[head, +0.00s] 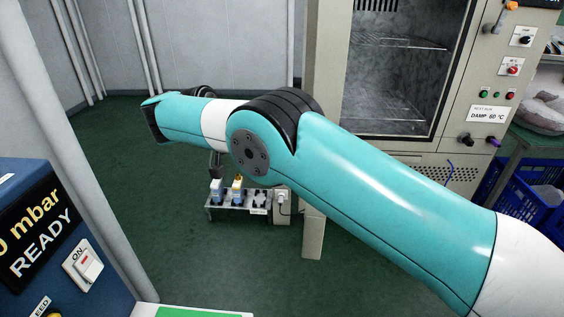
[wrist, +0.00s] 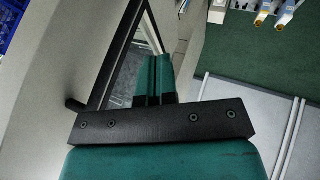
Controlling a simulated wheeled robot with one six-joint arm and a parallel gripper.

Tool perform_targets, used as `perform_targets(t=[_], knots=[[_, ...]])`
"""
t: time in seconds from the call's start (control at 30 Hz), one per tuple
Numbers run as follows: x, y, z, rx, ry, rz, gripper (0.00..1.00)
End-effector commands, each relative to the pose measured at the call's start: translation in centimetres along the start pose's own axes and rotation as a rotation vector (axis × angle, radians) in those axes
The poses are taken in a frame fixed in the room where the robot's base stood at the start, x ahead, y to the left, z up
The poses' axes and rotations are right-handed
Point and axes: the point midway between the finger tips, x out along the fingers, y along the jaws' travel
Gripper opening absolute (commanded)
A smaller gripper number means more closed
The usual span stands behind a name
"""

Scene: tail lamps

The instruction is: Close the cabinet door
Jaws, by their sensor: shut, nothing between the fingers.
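The cabinet (head: 455,60) stands at the right in the head view, its dark, shelved interior showing. A beige upright panel (head: 322,60), apparently its door seen nearly edge-on, stands out from the front left of the opening. In the wrist view the pale door (wrist: 40,100) with a black-framed window (wrist: 128,70) fills the left side. My gripper (wrist: 155,82) is shut and empty, its fingertips close to the window frame's right edge. I cannot tell whether they touch it. In the head view my arm hides most of the gripper and part of the door.
A low rack (head: 240,208) with small lamps and a socket stands on the green floor below my arm. A blue instrument (head: 45,240) is at the lower left. Blue crates (head: 530,205) stand to the right of the cabinet. The floor at the left is clear.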

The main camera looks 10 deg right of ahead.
Motion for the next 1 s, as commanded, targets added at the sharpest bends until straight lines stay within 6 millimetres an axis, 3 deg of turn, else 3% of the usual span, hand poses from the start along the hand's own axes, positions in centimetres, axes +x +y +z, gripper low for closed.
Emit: perform_targets(t=[0.5, 0.73, 1.0], knots=[[10.0, 0.1, 0.1, -0.001, -0.003, 0.002, 0.00], [10.7, 2.6, -0.1, 0.001, 0.000, 0.001, 0.00], [11.4, 3.5, 0.0, 0.000, 0.001, -0.001, 0.00]])
